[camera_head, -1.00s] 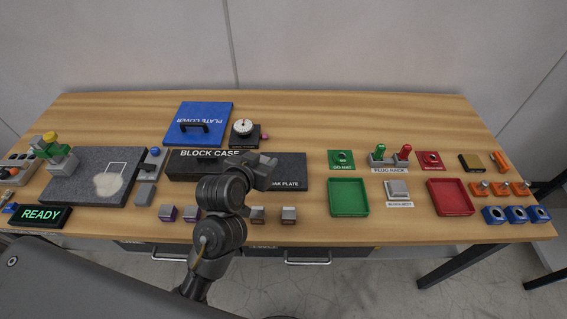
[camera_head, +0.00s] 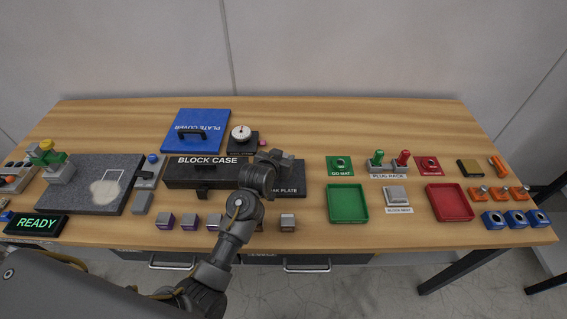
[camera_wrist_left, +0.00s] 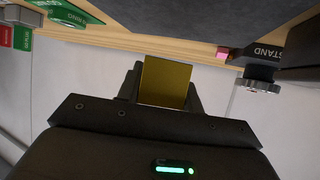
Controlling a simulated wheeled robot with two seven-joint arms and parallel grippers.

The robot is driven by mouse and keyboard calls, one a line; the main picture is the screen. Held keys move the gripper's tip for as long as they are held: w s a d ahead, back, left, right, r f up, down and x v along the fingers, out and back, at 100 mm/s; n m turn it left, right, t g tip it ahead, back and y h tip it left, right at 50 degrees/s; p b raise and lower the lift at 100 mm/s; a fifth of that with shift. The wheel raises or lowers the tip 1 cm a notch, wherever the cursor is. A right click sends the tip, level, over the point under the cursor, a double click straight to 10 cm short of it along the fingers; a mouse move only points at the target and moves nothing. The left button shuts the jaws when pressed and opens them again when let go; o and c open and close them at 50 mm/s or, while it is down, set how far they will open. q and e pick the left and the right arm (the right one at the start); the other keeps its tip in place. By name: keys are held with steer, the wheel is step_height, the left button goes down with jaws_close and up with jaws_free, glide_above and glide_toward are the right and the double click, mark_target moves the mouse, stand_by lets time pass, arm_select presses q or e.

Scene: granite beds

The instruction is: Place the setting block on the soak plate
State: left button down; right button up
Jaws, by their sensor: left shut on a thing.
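My left gripper (camera_head: 280,160) is shut on the setting block. In the left wrist view, the block (camera_wrist_left: 165,82) shows a flat gold-brown face between the dark fingers (camera_wrist_left: 165,90). In the head view the wrist largely hides the grip. The soak plate (camera_head: 293,190) is a dark grey slab with white lettering, right of the block case. The gripper is above its far part, and my arm hides its left side and part of its label. A dark grey slab, likely this plate, fills the top of the left wrist view (camera_wrist_left: 210,20). My right gripper is not in view.
The black block case (camera_head: 195,178) is just left of my wrist. The dial stand (camera_head: 242,145) and blue plate cover (camera_head: 200,125) are behind. Several small blocks (camera_head: 188,222) line the front. The green tray (camera_head: 348,204) and plug rack (camera_head: 388,168) are to the right.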

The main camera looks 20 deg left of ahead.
arm_select(q)
steer(key=shift+w+f, duration=0.15)
steer(key=shift+f, duration=0.1)
step_height(320, 180, down, 2)
steer(key=shift+f+p, duration=0.1)
steer(key=shift+p, duration=0.65)
steer(key=shift+f, duration=0.3)
steer(key=shift+f, duration=0.1)
steer(key=shift+f, duration=0.15)
steer(key=c, duration=0.9)
jaws_free()
